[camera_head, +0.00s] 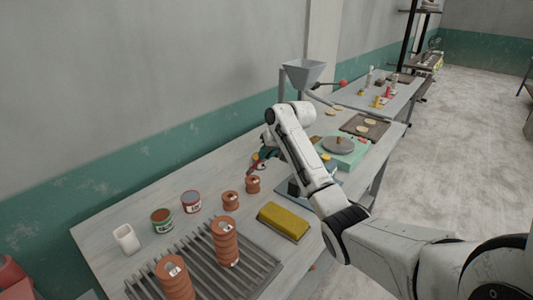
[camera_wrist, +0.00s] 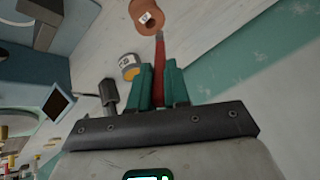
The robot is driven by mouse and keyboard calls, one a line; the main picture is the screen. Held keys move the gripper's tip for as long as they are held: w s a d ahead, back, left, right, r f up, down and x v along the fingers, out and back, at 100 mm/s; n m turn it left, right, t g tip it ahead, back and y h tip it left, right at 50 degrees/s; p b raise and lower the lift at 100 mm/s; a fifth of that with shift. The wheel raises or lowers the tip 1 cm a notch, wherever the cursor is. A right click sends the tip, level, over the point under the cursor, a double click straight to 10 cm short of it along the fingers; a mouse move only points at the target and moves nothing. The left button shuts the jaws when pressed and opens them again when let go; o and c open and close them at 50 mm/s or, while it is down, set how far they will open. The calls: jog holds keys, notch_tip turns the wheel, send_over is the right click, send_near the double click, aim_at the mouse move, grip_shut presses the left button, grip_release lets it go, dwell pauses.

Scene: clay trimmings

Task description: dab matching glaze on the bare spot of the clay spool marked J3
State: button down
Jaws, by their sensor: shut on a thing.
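My gripper (camera_head: 263,158) is above the table, behind the small spools in the head view. In the wrist view its green fingers (camera_wrist: 162,84) are shut on a slim red stick (camera_wrist: 159,55), which points toward a clay spool (camera_wrist: 147,14). Whether its tip touches the spool is unclear. In the head view two single brown clay spools (camera_head: 231,201) (camera_head: 253,185) stand on the table. Taller spool stacks (camera_head: 226,245) (camera_head: 174,280) stand at the front. Labels are too small to read, and no bare spot can be made out. A green jar (camera_head: 162,221) and a red jar (camera_head: 191,202) stand left.
A ribbed grey rack (camera_head: 258,262) lies under the stacks. A white cup (camera_head: 126,239) stands left, a yellow block (camera_head: 284,221) right. A turntable (camera_head: 339,146) and a funnel (camera_head: 304,73) are farther back. A yellow-and-grey labelled container (camera_wrist: 129,67) is beside my fingers in the wrist view.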

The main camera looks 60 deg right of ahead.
notch_tip(320, 180, up, 2)
jog(key=shift+r+p, duration=0.15)
jog(key=shift+p, duration=1.05)
jog(key=shift+r, duration=1.85)
